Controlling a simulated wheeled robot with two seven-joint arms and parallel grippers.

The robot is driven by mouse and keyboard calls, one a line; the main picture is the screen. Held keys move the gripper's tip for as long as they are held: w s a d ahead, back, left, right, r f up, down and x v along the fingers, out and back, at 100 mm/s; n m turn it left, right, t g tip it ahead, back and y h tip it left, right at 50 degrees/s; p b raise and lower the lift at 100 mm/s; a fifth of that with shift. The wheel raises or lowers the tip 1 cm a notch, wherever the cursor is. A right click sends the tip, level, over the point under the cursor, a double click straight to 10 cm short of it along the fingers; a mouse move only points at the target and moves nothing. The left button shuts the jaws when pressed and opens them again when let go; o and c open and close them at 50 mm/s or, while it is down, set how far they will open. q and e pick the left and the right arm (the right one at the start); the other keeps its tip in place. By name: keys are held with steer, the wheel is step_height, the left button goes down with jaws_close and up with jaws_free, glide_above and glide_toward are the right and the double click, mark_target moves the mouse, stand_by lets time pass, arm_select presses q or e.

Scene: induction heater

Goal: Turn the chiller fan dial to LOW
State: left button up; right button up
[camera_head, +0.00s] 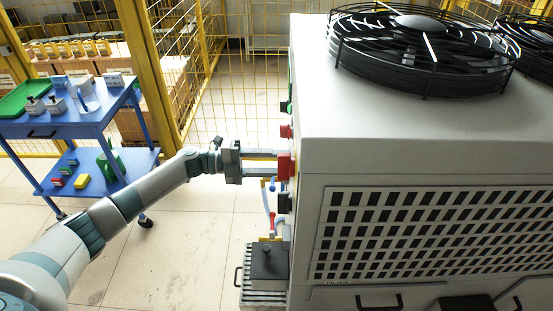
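The chiller is a large white cabinet (400,150) with black fans on top, the nearer one (420,45) in full view. Its control face is on the left side and seen almost edge-on. Knobs stick out there: a black one (284,106), a red one (286,131), a larger red one (284,166) and a lower black one (284,202). I cannot tell which is the fan dial, nor read any marks. My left gripper (276,163) points right, fingers parted, tips at the larger red knob. Whether they grip it is unclear. My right gripper is out of view.
A blue cart (75,125) with a green tray (22,98) and small parts stands at the left. Yellow fencing (160,75) runs behind. A grey box (269,262) and hoses sit low beside the cabinet. The tiled floor (180,250) between is clear.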

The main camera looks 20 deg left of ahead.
arm_select(q)
steer(key=n+p, duration=0.2)
steer(key=n, duration=0.2)
steer(key=shift+r+n, duration=0.1)
steer(key=shift+n, duration=0.2)
steer(key=shift+o, duration=0.2)
steer(key=shift+n, duration=0.5)
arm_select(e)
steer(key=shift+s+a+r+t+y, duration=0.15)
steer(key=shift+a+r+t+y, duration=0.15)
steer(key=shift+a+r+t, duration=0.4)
arm_select(q)
steer(key=o, duration=0.9)
steer(key=shift+c, duration=0.2)
steer(key=shift+a, duration=0.2)
